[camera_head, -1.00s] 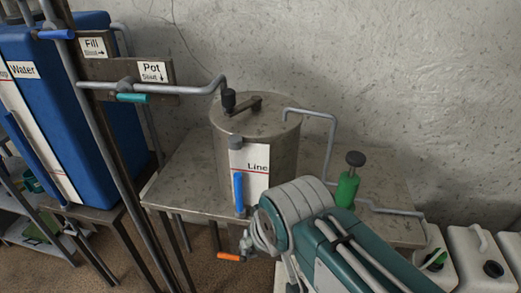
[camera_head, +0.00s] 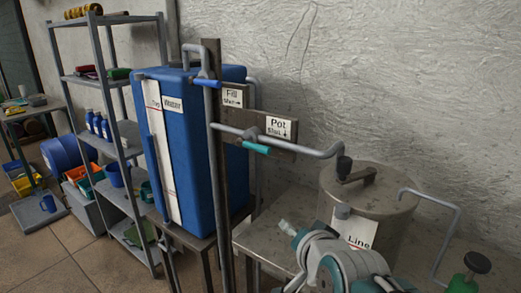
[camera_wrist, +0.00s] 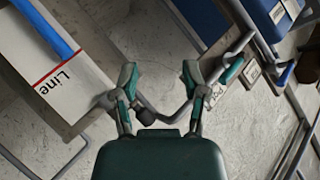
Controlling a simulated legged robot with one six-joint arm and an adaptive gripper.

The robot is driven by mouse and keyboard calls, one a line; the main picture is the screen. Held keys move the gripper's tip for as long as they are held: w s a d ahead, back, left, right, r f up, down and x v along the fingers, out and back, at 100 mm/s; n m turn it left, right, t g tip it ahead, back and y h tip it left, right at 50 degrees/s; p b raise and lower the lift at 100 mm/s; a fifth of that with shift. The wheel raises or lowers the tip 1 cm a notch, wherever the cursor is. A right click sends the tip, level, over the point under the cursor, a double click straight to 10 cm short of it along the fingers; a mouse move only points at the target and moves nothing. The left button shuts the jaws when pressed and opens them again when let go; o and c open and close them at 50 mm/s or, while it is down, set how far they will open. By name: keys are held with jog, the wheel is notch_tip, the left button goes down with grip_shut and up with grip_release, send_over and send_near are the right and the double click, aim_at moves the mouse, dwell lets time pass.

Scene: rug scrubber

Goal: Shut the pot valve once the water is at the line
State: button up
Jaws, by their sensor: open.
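The pot valve's teal handle (camera_head: 257,147) sits under the grey pipe beside the Pot sign (camera_head: 281,128), roughly along the pipe. The handle also shows in the wrist view (camera_wrist: 233,71), to the right of my gripper. The steel pot (camera_head: 395,222) stands on the table with a white Line label (camera_head: 357,233). In the wrist view the gauge's blue column (camera_wrist: 48,27) ends about at the red line on the label (camera_wrist: 25,52). My gripper (camera_wrist: 160,82) is open and empty, apart from the handle. In the head view my arm hides the lower pot.
The blue water tank (camera_head: 205,150) stands left of the post (camera_head: 214,120). A blue fill handle (camera_head: 206,83) is above the pot valve. A shelf rack (camera_head: 125,130) is further left. A green valve with black knob (camera_head: 477,262) is at the right. The pipe (camera_head: 310,149) crosses to the pot.

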aim_at(259, 151)
jog(key=w+a+r+m+t, duration=0.5)
jog(key=w+r+m+t, duration=0.2)
jog(key=r+m, duration=0.1)
jog(key=x, duration=1)
jog(key=shift+w, duration=0.15)
grip_shut()
